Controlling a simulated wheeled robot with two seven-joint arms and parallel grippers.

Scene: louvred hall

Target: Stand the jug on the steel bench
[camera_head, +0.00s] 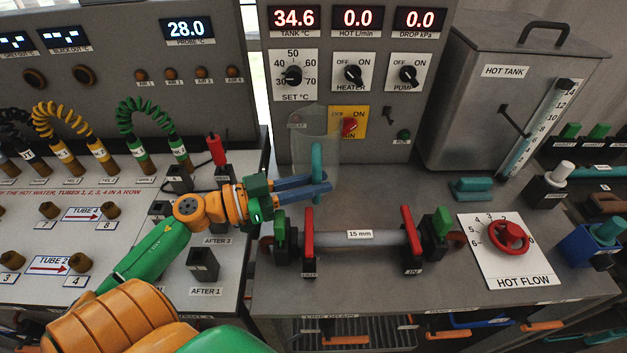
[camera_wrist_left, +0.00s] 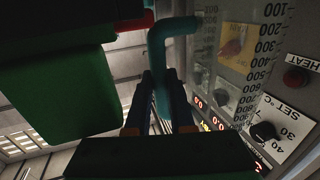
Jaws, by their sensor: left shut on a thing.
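The jug (camera_head: 307,122) is clear, with a teal handle, and is upright in front of the control panel. My left gripper (camera_head: 322,190) comes in from the left with its blue fingers shut on the handle. The left wrist view shows the teal handle (camera_wrist_left: 160,50) between the fingers and the jug's clear wall (camera_wrist_left: 232,75) with black volume marks. The grey steel bench (camera_head: 355,285) lies below and in front. I cannot tell whether the jug's base touches it. My right gripper is not in view.
A 15 mm tube (camera_head: 385,238) between red-levered valves crosses the bench front. The hot tank (camera_head: 480,110) stands at the back right, with a teal block (camera_head: 472,188) before it. The hose board (camera_head: 120,235) is at left. Some bench behind the tube is clear.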

